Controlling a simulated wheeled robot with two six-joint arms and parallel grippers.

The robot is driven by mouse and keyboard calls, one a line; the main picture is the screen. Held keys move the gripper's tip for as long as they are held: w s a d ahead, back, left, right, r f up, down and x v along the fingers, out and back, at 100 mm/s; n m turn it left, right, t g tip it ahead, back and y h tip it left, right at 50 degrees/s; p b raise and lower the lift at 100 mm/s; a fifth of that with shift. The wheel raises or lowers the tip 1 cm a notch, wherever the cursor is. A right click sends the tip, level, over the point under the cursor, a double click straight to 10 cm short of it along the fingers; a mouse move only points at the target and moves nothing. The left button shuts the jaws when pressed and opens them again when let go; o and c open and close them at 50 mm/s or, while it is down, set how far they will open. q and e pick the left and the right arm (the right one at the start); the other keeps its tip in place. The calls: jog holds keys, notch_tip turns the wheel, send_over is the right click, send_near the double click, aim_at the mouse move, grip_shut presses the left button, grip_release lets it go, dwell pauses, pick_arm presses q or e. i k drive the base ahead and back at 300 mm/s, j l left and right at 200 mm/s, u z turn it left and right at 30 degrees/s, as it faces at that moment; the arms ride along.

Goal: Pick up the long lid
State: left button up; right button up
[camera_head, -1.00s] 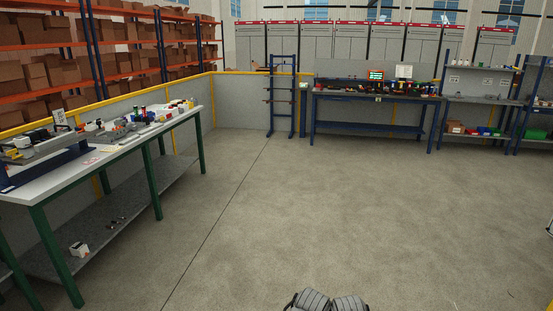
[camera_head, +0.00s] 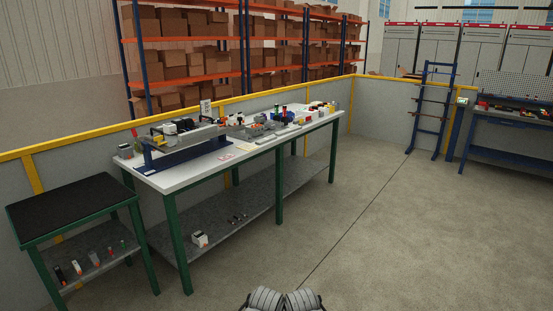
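A white-topped workbench (camera_head: 190,179) with green legs stands left of centre and carries many small parts. A long, flat grey piece (camera_head: 279,134) lies on its top near the front edge. It may be the long lid, but it is too small to tell for sure. A raised blue stand (camera_head: 182,157) with a long grey device on it sits at the bench's left end. Two ribbed grey parts of mine show at the bottom edge. No gripper fingers show, and both grippers are away from the bench.
A small dark-topped table (camera_head: 72,202) stands at the lower left, with several small items on its shelf. A yellow-railed wall (camera_head: 262,100) runs behind the bench. A blue rack (camera_head: 428,110) and blue workbench (camera_head: 512,121) stand right. The floor (camera_head: 400,230) is clear.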

aim_at(292, 129)
jog(key=i+u, duration=0.25)
jog(key=i, duration=1.15)
jog(key=i+z, duration=0.1)
jog(key=i, duration=0.35)
jog(key=i+j+z, duration=0.15)
jog(key=i, duration=0.3)
jog(key=i+j+z, duration=0.1)
jog(key=i, duration=0.4)
jog(key=i+j+z, duration=0.1)
jog(key=i, duration=0.35)
jog(key=i+l+u, duration=0.15)
jog(key=i+l, duration=0.2)
jog(key=i+l+u, duration=0.15)
jog(key=i+l, duration=0.2)
jog(key=i+l+u, duration=0.15)
jog(key=i+l, duration=0.25)
jog(key=i+l+u, duration=0.15)
jog(key=i+l, duration=0.15)
jog(key=l, duration=0.15)
jog(key=i+l+u, duration=0.15)
jog(key=i+l, duration=0.15)
jog(key=l, duration=0.2)
